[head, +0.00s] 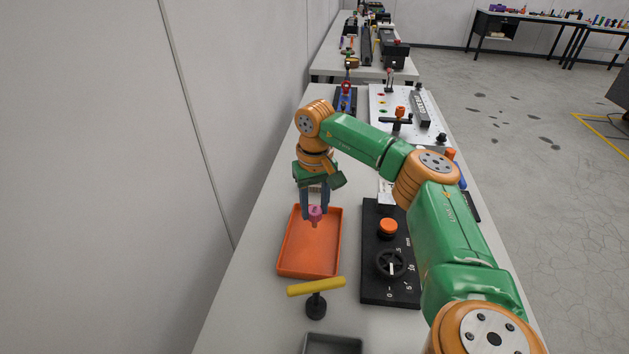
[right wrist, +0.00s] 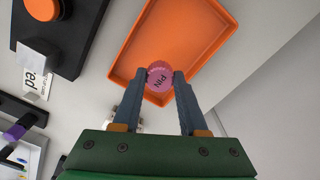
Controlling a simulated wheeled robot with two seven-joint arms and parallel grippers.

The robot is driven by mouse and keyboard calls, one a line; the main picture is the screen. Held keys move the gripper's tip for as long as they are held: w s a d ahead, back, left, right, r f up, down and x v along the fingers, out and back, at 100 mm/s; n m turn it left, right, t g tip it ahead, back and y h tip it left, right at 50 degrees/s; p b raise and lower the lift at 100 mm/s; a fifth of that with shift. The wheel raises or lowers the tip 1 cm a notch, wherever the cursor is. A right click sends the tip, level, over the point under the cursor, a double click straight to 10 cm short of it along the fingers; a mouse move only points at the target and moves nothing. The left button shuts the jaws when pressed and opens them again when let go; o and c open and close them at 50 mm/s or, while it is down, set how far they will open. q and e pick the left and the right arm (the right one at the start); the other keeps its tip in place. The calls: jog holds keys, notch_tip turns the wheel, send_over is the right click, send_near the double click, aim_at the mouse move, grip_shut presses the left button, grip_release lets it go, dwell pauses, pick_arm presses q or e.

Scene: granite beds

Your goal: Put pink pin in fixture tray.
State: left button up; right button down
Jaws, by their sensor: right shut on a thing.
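The pink pin (head: 315,215) is held between the fingertips of my right gripper (head: 315,208), which points down over the far part of the orange tray (head: 289,268). The right wrist view also shows the pin (right wrist: 160,77), its round top marked "PIN", between the two blue-grey fingers of the gripper (right wrist: 160,82). The orange tray (right wrist: 215,28) lies beyond it and looks empty. The pin appears above the tray floor; the exact height I cannot tell. No label shows which tray is the fixture tray. My left gripper is out of view.
A black panel (head: 372,283) with an orange button (head: 388,227) and a black handwheel (head: 390,264) stands right of the tray. A yellow-handled T-shaped tool (head: 316,290) stands in front. A grey tray (head: 333,345) is cut off at the bottom edge. A wall runs along the left.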

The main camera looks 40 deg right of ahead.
aim_at(314, 210)
notch_tip(314, 210, down, 3)
jog(key=shift+a+r+p, duration=0.1)
jog(key=shift+p, duration=0.5)
jog(key=shift+f, duration=0.4)
jog(key=shift+c, duration=2.2)
grip_release()
jog(key=shift+w, duration=0.1)
jog(key=shift+r, duration=0.1)
notch_tip(314, 210, up, 12)
jog(key=b, duration=0.1)
jog(key=shift+r, duration=0.15)
